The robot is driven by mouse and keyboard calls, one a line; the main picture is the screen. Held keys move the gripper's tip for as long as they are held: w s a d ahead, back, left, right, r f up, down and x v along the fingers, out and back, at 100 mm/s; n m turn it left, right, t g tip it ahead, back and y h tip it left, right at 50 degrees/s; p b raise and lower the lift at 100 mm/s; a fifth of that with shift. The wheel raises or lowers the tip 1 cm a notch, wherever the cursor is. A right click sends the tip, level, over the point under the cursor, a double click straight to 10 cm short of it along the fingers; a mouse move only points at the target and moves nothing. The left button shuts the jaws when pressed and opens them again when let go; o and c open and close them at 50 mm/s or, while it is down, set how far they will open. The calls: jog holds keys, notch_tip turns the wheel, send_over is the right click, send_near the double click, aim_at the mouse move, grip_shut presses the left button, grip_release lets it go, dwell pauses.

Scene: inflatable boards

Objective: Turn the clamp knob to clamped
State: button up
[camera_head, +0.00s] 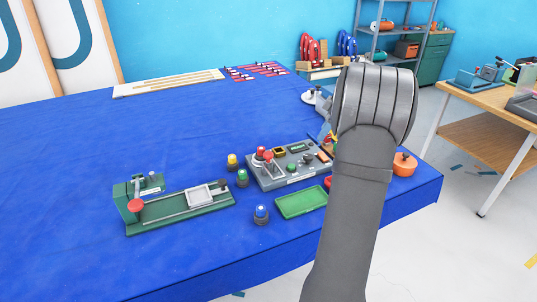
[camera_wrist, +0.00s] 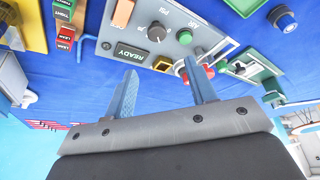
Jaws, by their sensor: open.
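In the head view a green clamp fixture (camera_head: 180,216) with a red knob (camera_head: 136,205) at its left end lies on the blue table. A grey control panel (camera_head: 285,178) with red knobs (camera_head: 268,156) and buttons stands right of it. I cannot read which knob is marked for the clamp. In the wrist view my gripper (camera_wrist: 163,85) is open and empty, its two blue fingers apart. Beyond the right fingertip is a red knob (camera_wrist: 208,72) on the grey panel; contact cannot be told. A READY display (camera_wrist: 130,53) shows between the fingers. My arm hides the gripper in the head view.
A green tray (camera_head: 301,202) and a blue-topped button (camera_head: 261,214) lie in front of the panel. Yellow (camera_head: 232,161) and green (camera_head: 242,178) buttons stand left of it. An orange pot (camera_head: 404,164) is at the right edge. The back left of the table is mostly clear.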

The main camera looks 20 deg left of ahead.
jog(key=s+a+r, duration=0.8)
jog(key=a+r, duration=0.1)
send_near(268, 154)
jog(key=x, duration=0.8)
jog(key=shift+w+f, duration=0.15)
jog(key=shift+f, duration=0.05)
jog(key=c, duration=0.9)
jog(key=shift+c, duration=0.2)
